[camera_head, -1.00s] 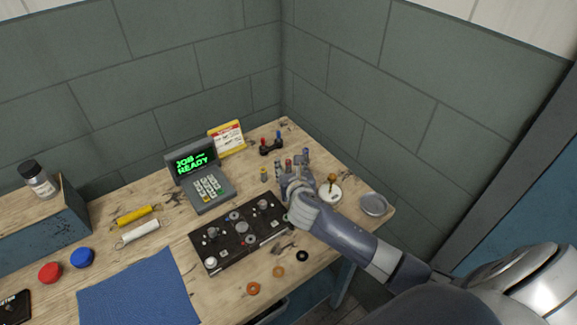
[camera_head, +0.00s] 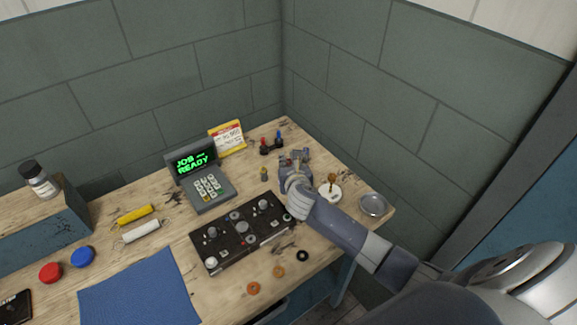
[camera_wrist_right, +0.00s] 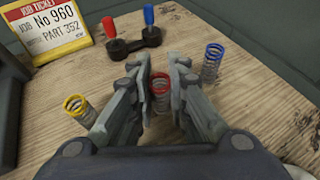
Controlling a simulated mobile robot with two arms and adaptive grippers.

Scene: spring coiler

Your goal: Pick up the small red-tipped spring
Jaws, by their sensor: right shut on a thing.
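In the right wrist view, the small red-tipped spring (camera_wrist_right: 161,82) stands upright between the two fingers of my right gripper (camera_wrist_right: 160,92). The fingers are closed in on its sides, and its lower part is partly hidden by them. In the head view, my right gripper (camera_head: 292,162) is low over the table's right part and covers most of the spring. A yellow-tipped spring (camera_wrist_right: 76,107) stands to the left and a blue-tipped spring (camera_wrist_right: 212,62) to the right, both apart from the fingers. My left gripper is not in view.
A black holder (camera_wrist_right: 128,45) with a red and a blue peg stands behind the gripper. The coiler plate (camera_head: 240,235) lies to the left, with the keypad terminal (camera_head: 206,187) and job ticket (camera_head: 228,138) behind. A white round base (camera_head: 330,193) and grey dish (camera_head: 373,205) are close on the right.

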